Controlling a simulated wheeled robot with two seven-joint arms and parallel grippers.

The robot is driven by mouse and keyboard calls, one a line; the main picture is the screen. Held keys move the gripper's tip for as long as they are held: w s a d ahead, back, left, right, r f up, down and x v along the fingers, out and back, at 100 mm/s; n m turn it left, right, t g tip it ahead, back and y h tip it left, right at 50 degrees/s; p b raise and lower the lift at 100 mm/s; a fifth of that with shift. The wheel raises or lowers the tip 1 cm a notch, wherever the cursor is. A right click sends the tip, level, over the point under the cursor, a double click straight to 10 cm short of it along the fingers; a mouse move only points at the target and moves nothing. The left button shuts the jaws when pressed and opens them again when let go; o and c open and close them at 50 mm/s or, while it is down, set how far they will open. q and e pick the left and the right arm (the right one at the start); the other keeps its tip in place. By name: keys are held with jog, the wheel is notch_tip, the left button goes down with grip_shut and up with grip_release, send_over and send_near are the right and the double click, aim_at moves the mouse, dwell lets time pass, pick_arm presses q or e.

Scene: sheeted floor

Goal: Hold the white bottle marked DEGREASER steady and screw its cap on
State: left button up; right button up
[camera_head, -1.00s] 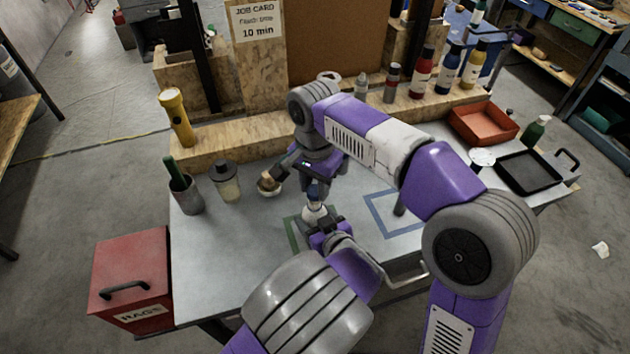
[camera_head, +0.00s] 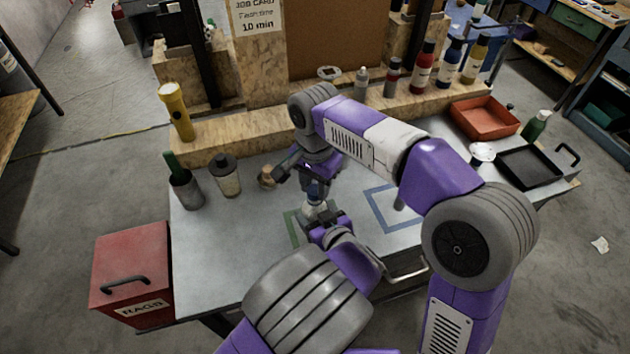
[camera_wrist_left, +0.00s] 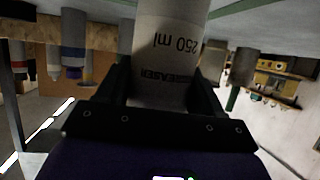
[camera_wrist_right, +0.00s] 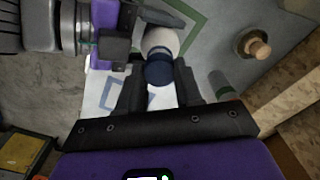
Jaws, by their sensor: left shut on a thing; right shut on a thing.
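The white DEGREASER bottle (camera_head: 315,209) stands upright on the table inside the green outline. Its printed label, upside down in the left wrist view (camera_wrist_left: 168,50), shows between the fingers. My left gripper (camera_head: 325,222) is shut around the bottle's body from the front; it also shows in the left wrist view (camera_wrist_left: 160,88). My right gripper (camera_head: 314,186) points down from above, shut on the dark blue cap (camera_wrist_right: 159,72). The cap is in line over the bottle's top in the right wrist view (camera_wrist_right: 160,40). Whether the threads are engaged is hidden.
A wooden-knobbed item (camera_head: 267,176), a lidded jar (camera_head: 226,176) and a cup with a green handle (camera_head: 186,188) stand to the left. A blue outline (camera_head: 380,210) lies bare at right. A red tray (camera_head: 484,118) and black tray (camera_head: 530,167) stand farther right.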

jog(key=shift+f, duration=0.6)
dwell(0.4)
jog(key=m, duration=1.7)
jog(key=shift+s, duration=0.1)
jog(key=m, duration=0.5)
jog(key=shift+m, duration=0.4)
jog(key=o, duration=1)
